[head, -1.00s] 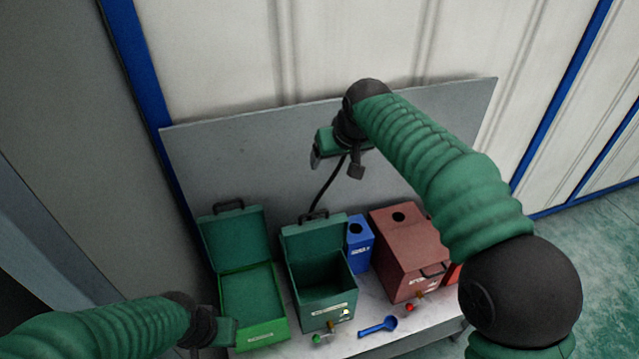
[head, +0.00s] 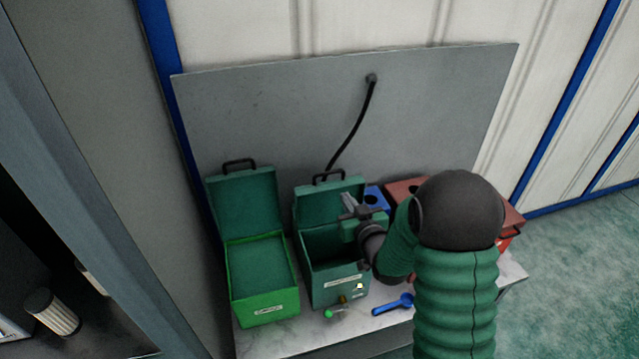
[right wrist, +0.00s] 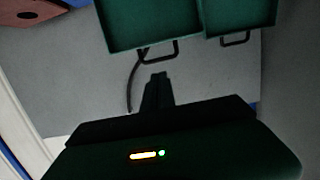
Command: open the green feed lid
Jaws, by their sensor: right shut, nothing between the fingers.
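Two green boxes stand side by side with their lids raised. The left, brighter green box (head: 264,308) has its lid (head: 243,207) up and leaning back, with a dark handle on top. The darker green box (head: 337,288) beside it has its lid (head: 311,203) up too. Their labels are too small to read, so I cannot tell which is the feed box. In the right wrist view the two lids (right wrist: 150,22) (right wrist: 238,17) show upside down with their handles. My right gripper (head: 348,207) is shut and empty, in front of the darker box's raised lid. My left gripper is out of view.
A brown-red box (head: 407,187) and a blue box (head: 375,197) stand right of the green ones, partly behind my right arm. A blue scoop (head: 393,305) and a green-tipped valve (head: 329,313) are at the front. A grey panel (head: 270,110) with a black hose (head: 351,135) stands behind.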

